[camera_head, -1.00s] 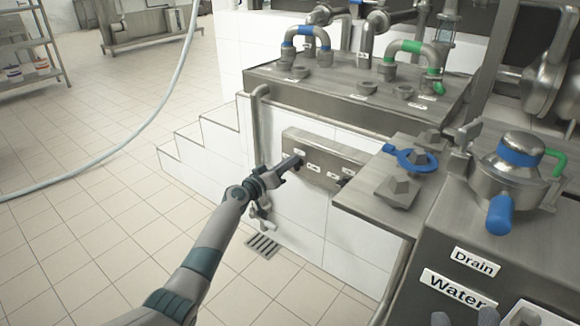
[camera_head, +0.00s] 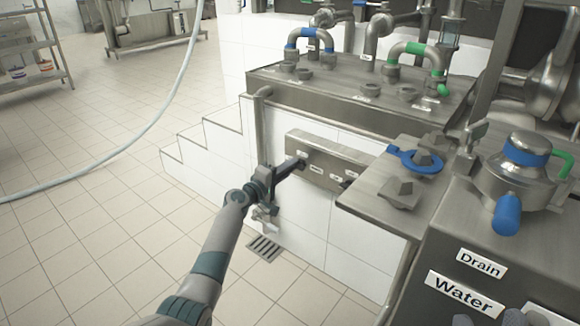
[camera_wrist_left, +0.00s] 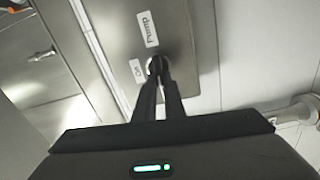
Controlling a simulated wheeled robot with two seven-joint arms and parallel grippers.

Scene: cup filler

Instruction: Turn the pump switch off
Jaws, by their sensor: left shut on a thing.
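The grey metal switch panel (camera_head: 322,172) is fixed to the white tiled wall and carries several small labels. My left gripper (camera_head: 299,163) reaches its left end. In the left wrist view, the two dark fingers (camera_wrist_left: 157,72) are closed together on the small pump switch (camera_wrist_left: 153,64), mostly hidden between the fingertips. The "Pump" label (camera_wrist_left: 148,29) is just above it, and a smaller label (camera_wrist_left: 136,69), too unclear to read surely, is beside it. Grey shapes at the bottom edge of the head view may be my right gripper (camera_head: 490,319); its jaws cannot be made out.
A metal ledge with a blue ring-handled valve (camera_head: 415,160) juts out right of the panel. A vertical pipe (camera_head: 261,130) runs left of my gripper. A counter with "Drain" (camera_head: 481,265) and "Water" (camera_head: 464,294) labels stands at right. The tiled floor (camera_head: 90,240) at left is open.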

